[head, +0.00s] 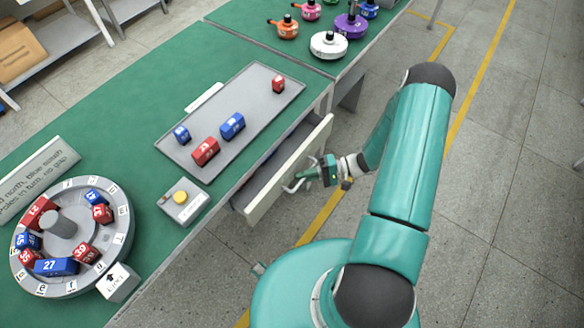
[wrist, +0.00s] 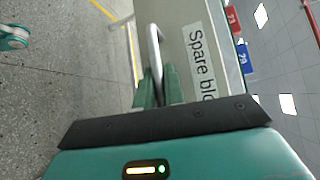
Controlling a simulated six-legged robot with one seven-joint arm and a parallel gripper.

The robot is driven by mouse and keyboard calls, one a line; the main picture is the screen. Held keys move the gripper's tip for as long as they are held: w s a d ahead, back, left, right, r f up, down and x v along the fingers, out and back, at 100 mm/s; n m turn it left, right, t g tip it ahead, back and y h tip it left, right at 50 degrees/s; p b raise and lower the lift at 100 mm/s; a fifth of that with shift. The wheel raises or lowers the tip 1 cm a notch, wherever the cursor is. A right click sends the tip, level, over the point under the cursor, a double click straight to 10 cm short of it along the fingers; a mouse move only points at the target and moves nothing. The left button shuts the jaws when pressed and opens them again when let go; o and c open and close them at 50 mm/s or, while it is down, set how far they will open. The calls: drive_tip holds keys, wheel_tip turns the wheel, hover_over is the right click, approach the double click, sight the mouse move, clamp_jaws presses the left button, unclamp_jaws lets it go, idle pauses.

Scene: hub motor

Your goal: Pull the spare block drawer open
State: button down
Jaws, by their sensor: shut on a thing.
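The spare block drawer (head: 292,172) stands pulled out part way from under the green bench, with a dark gap behind its pale front. In the wrist view its front (wrist: 190,30) carries a label starting "Spare blo". My gripper (head: 308,178) is at the drawer's outer face, shut on the metal bar handle (wrist: 154,45). In the wrist view the green fingers (wrist: 158,88) close around the lower part of the handle.
A grey tray (head: 262,98) with red and blue blocks lies on the green bench (head: 120,130) above the drawer. A round hub (head: 65,235) with numbered blocks and a yellow button box (head: 182,200) are at left. Open floor (head: 480,220) lies to the right.

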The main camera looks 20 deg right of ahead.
drive_tip(key=s+d, duration=0.9)
drive_tip(key=s, duration=0.3)
drive_tip(key=shift+s+d, duration=0.25)
drive_tip(key=shift+s, duration=0.05)
drive_tip(key=c, duration=1.8)
unclamp_jaws()
drive_tip(key=shift+o, duration=0.2)
drive_tip(key=s+d+r, duration=0.2)
drive_tip(key=d, duration=1.1)
drive_tip(key=shift+d, duration=0.2)
